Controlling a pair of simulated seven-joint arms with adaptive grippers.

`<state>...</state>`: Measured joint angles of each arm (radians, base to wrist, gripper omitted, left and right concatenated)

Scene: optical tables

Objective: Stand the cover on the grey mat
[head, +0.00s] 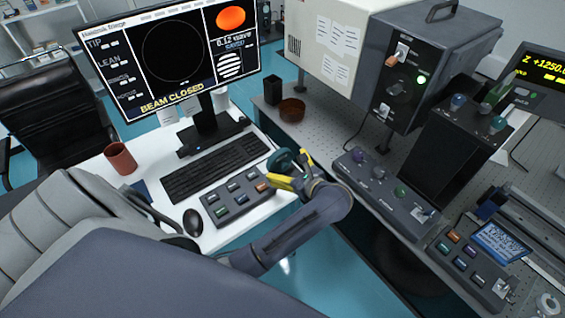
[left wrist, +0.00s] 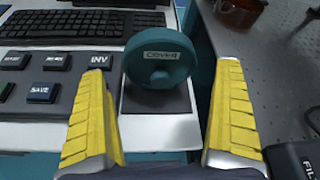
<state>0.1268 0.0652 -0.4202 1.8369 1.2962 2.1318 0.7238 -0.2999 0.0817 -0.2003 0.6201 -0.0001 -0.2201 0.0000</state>
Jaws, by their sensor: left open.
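The teal round cover (left wrist: 160,55), with a "COVER" label and a small round knob, is upright with its face towards the left wrist camera. Its lower edge is over the grey mat (left wrist: 157,101) at the edge of the white desk; it seems to stand on it, but contact is hard to tell. In the head view the cover (head: 281,160) is partly behind my left gripper (head: 292,170). The yellow fingers of that gripper are open, one on each side of the cover, with gaps to it in the left wrist view. My right gripper is not in view.
The button box (head: 236,196), keyboard (head: 215,167), mouse (head: 193,222) and monitor (head: 180,60) are left of the cover. A brown bowl (head: 292,110) and a control box (head: 385,190) are on the optical table to the right, across a gap from the desk.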

